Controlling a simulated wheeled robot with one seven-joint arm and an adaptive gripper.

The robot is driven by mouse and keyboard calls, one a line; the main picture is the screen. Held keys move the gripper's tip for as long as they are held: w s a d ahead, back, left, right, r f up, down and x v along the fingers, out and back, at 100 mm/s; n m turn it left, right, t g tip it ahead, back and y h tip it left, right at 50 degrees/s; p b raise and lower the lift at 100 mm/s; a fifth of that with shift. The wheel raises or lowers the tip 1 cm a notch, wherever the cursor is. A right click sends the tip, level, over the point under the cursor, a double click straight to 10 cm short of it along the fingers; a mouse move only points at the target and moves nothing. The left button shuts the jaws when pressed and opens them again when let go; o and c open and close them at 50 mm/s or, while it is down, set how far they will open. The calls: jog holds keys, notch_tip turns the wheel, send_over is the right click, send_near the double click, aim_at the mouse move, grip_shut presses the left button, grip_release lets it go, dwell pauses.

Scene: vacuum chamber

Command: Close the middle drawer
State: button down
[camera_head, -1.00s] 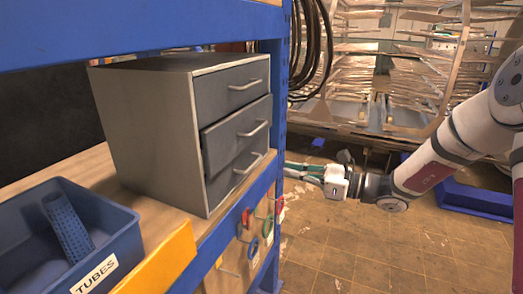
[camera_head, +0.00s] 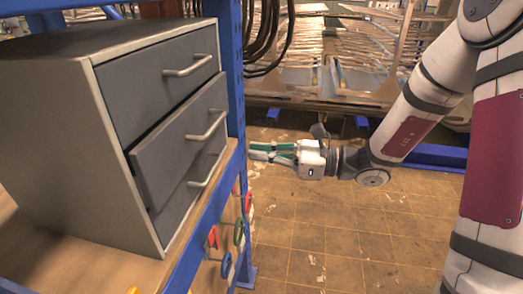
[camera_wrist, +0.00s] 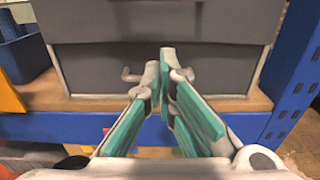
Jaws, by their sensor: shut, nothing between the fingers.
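A grey cabinet (camera_head: 55,130) with three drawers stands on the shelf at the left of the head view. The middle drawer (camera_head: 178,137) sticks out slightly past the drawers above and below it. In the wrist view, a dark drawer front (camera_wrist: 150,22), apparently the middle one, juts out at the top. The bottom drawer (camera_wrist: 95,70) and its handle show below it, partly hidden by the fingers. My gripper (camera_head: 254,152) is right of the cabinet, pointing at the drawer fronts, apart from them in the head view. Its fingers (camera_wrist: 160,62) are shut and empty.
A blue shelf post (camera_head: 230,75) stands just behind the cabinet. Coloured tools (camera_head: 238,232) hang along the shelf's edge. A blue bin (camera_wrist: 22,55) sits left in the wrist view. The floor (camera_head: 320,230) right of the shelf is clear.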

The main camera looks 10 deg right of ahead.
aim_at(203, 146)
jog(key=p+x, duration=0.1)
jog(key=x, duration=0.9)
jog(key=shift+a, duration=0.2)
jog(key=shift+a, duration=0.1)
jog(key=x, duration=0.2)
jog(key=shift+w+a, duration=0.1)
jog(key=shift+a, duration=0.15)
